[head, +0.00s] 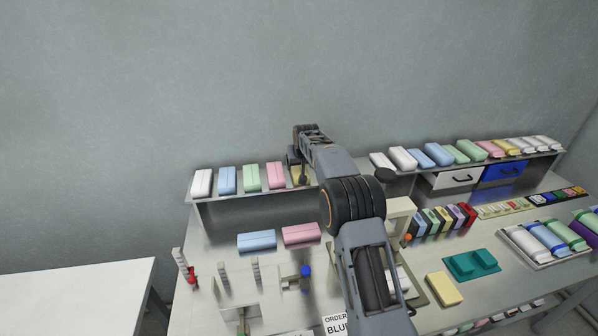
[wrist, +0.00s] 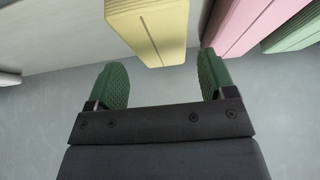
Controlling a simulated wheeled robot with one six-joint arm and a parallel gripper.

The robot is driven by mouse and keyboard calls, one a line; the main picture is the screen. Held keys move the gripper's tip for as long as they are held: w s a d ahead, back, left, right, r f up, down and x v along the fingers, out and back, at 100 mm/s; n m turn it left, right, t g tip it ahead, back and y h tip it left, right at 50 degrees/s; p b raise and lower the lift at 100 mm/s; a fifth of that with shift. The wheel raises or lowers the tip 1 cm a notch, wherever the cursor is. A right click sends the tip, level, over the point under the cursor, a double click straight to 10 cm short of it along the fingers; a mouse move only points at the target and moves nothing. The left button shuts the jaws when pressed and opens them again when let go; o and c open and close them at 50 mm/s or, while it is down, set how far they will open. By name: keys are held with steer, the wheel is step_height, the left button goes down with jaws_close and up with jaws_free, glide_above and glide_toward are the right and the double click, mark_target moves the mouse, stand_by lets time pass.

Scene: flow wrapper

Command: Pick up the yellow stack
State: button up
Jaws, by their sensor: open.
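The yellow stack (wrist: 165,25) is a pale yellow block with a seam down its middle. In the wrist view it is at the top centre, just ahead of the gap between my fingers. My gripper (wrist: 161,64) has green ribbed finger pads, spread wide with nothing between them. In the head view the yellow stack (head: 308,178) is at the right end of the left shelf's row, mostly hidden by my gripper and wrist. I cannot tell whether a finger touches it.
A pink stack (wrist: 247,22) and a green stack (wrist: 292,32) lie to the right in the wrist view. In the head view a pink stack (head: 277,175) is beside the yellow one. Another yellow block (head: 444,288) lies on the table. The wall (head: 260,80) rises behind the shelf.

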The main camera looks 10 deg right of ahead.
mark_target(299, 169)
steer(key=shift+p+x, duration=0.5)
steer(key=shift+x, duration=1.55)
steer(key=shift+c, duration=0.4)
steer(key=c, duration=0.6)
steer(key=shift+r, duration=0.1)
steer(key=shift+r, duration=0.4)
step_height(299, 169, up, 2)
steer(key=shift+w+r, duration=0.1)
steer(key=shift+r, duration=0.05)
steer(key=b+v, duration=0.1)
steer(key=v, duration=0.1)
steer(key=s+v, duration=0.1)
steer(key=v, duration=0.1)
steer(key=b+v, duration=0.1)
steer(key=v, duration=0.2)
steer(key=shift+s+f+b, duration=0.25)
steer(key=shift+f+b, duration=0.05)
steer(key=s+r+b, duration=0.1)
steer(key=s, duration=0.2)
steer(key=s+r+b, duration=0.1)
steer(key=s+r, duration=0.1)
steer(key=s, duration=0.1)
steer(key=s+r, duration=0.1)
steer(key=s, duration=0.2)
steer(key=shift+s+r+b, duration=0.1)
steer(key=shift+r+b, duration=0.05)
steer(key=shift+b, duration=0.25)
